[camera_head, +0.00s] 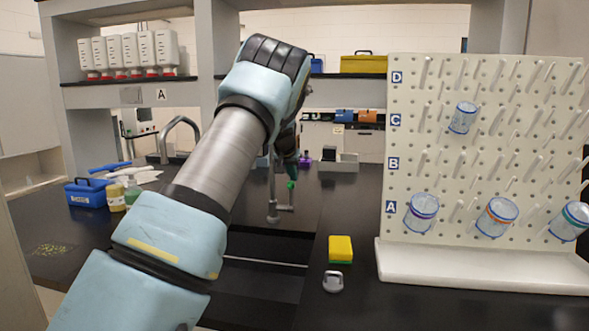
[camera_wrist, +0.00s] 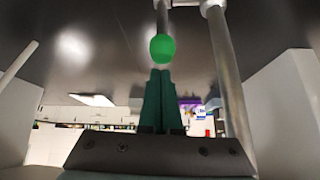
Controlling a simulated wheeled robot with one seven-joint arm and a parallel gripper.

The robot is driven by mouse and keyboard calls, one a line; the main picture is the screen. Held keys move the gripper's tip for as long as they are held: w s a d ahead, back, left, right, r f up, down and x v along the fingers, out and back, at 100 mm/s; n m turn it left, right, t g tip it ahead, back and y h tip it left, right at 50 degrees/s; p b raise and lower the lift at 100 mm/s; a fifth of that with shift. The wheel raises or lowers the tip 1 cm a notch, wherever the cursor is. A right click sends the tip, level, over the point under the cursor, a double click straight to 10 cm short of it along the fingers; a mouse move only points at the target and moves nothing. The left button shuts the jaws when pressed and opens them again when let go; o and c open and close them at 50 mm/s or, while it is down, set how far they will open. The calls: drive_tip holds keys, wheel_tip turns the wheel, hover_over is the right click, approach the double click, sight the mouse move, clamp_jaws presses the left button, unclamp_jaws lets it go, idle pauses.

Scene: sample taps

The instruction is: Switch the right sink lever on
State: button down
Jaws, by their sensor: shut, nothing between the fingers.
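The grey sink tap (camera_head: 272,208) stands on the black counter at the centre, partly behind my arm. A thin side arm on it carries a small green lever tip (camera_head: 291,185). In the wrist view the green tip (camera_wrist: 162,48) hangs from a grey rod, just beyond my fingertips and above them in the picture. The tap's grey post (camera_wrist: 229,85) runs beside it on the right. My gripper (camera_wrist: 160,72) is shut and empty, its dark green fingers together. In the head view my gripper (camera_head: 291,172) is close to the green tip; contact cannot be told.
The dark sink basin (camera_head: 262,285) lies in front of the tap. A yellow sponge (camera_head: 340,249) and a small grey object (camera_head: 333,281) sit on its right. A white pegboard (camera_head: 485,150) with glassware stands at right. A curved faucet (camera_head: 180,125) and a blue caddy (camera_head: 88,193) are left.

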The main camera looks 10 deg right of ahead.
drive_tip(key=shift+s+a+f, duration=0.1)
drive_tip(key=shift+s+a, duration=0.15)
drive_tip(key=shift+s, duration=0.1)
drive_tip(key=shift+s+a+f+b, duration=0.15)
drive_tip(key=shift+f+b, duration=0.1)
drive_tip(key=shift+b, duration=0.8)
drive_tip(key=shift+s+r+b, duration=0.1)
drive_tip(key=shift+r+b, duration=0.05)
drive_tip(key=shift+b, duration=0.15)
drive_tip(key=shift+t, duration=0.3)
